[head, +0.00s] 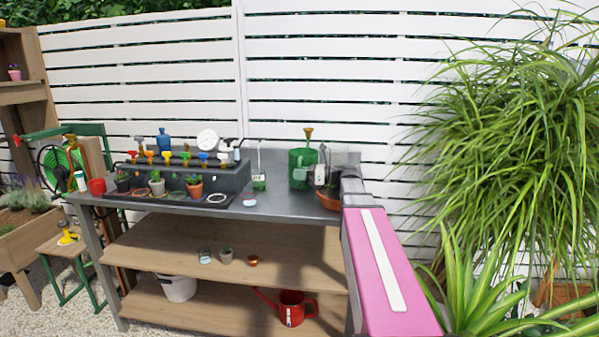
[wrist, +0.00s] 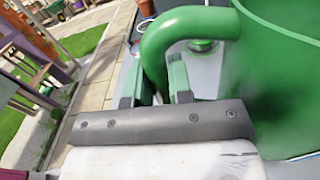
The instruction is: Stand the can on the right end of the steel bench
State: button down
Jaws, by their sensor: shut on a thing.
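The green watering can (head: 299,170) is upright at the right part of the steel bench (head: 285,208), its brass-coloured rose pointing up. I cannot tell whether its base touches the bench top. My gripper (head: 322,170) is at the can's right side. In the wrist view my gripper (wrist: 156,88) is shut on the can's thick curved green handle (wrist: 190,24), with one finger on each side. The can's body (wrist: 278,85) fills the right of that view. The can's far side and base are hidden there.
A terracotta bowl (head: 329,200) sits at the bench's right end, partly behind my arm. A glass with green contents (head: 259,181) stands left of the can. A dark tray rack (head: 185,178) with small pots fills the left. A red can (head: 291,308) is on the bottom shelf.

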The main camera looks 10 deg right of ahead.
jog(key=shift+s+f, duration=0.1)
jog(key=shift+f, duration=0.5)
jog(key=c, duration=1)
grip_release()
jog(key=shift+f, duration=0.15)
jog(key=shift+c, duration=0.2)
jog(key=shift+s, duration=0.1)
jog(key=shift+r, duration=0.65)
jog(key=v, duration=1.1)
jog(key=shift+d+r, duration=0.15)
jog(key=shift+d, duration=0.35)
